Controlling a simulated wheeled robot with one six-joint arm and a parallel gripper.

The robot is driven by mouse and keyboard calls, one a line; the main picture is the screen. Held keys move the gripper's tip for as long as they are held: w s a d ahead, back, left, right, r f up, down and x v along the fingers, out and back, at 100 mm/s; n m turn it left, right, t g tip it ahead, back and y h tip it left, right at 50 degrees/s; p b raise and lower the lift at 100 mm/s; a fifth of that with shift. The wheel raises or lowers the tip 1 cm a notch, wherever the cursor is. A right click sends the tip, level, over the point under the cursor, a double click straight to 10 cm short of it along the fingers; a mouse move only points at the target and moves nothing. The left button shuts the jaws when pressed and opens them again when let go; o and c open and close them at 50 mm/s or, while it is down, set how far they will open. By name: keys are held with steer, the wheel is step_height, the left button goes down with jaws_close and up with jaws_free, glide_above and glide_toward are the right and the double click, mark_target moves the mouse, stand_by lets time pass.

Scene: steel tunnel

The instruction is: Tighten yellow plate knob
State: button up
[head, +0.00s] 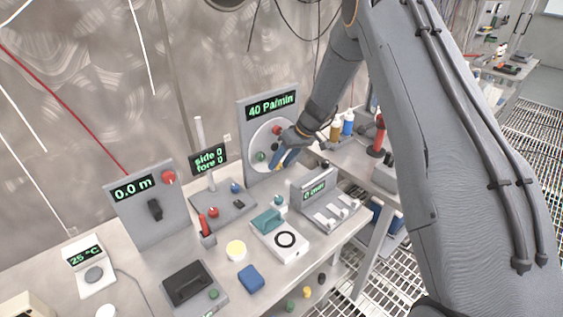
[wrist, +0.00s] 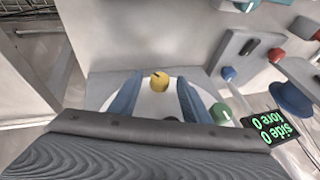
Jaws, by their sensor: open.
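The yellow knob (wrist: 159,80) sits on the round pale plate (wrist: 148,104), near the plate's edge in the wrist view. My gripper (wrist: 160,85) is open, with one blue finger on each side of the yellow knob and a visible gap on both sides. In the head view my gripper (head: 284,160) is in front of the plate (head: 262,136) on the upright panel marked 40 Pa/min (head: 271,106). There it largely hides the yellow knob. A green knob (head: 260,156) and a red knob (head: 276,130) also show on the plate; the green knob shows in the wrist view (wrist: 220,113).
A side/fore display (head: 208,160) and a box with red and blue knobs (head: 222,208) stand left of the panel. A small display stand (head: 313,190) is in front of it. Bottles (head: 348,123) and a red-handled tool (head: 379,135) are to the right.

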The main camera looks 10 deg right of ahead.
steer(key=c, duration=1)
steer(key=shift+c, duration=0.2)
steer(key=shift+d+f+y+b, duration=0.1)
steer(key=shift+y+b, duration=0.2)
steer(key=shift+b, duration=0.2)
steer(key=shift+w+f+b, duration=0.1)
steer(key=shift+b, duration=0.3)
steer(key=b, duration=0.1)
steer(key=g+y+b, duration=0.1)
steer(key=b, duration=0.1)
steer(key=y+b, duration=0.1)
steer(key=b, duration=0.1)
steer(key=shift+w+d+f+m+g, duration=0.15)
steer(key=shift+d+f+m+g, duration=0.1)
steer(key=shift+m+g, duration=0.05)
steer(key=g+y+b, duration=0.1)
steer(key=y+b, duration=0.1)
steer(key=b, duration=0.2)
steer(key=shift+d+f+m, duration=0.1)
steer(key=shift+m, duration=0.2)
steer(key=shift+g+y+b, duration=0.4)
steer(key=shift+y+b, duration=0.5)
steer(key=shift+b, duration=0.2)
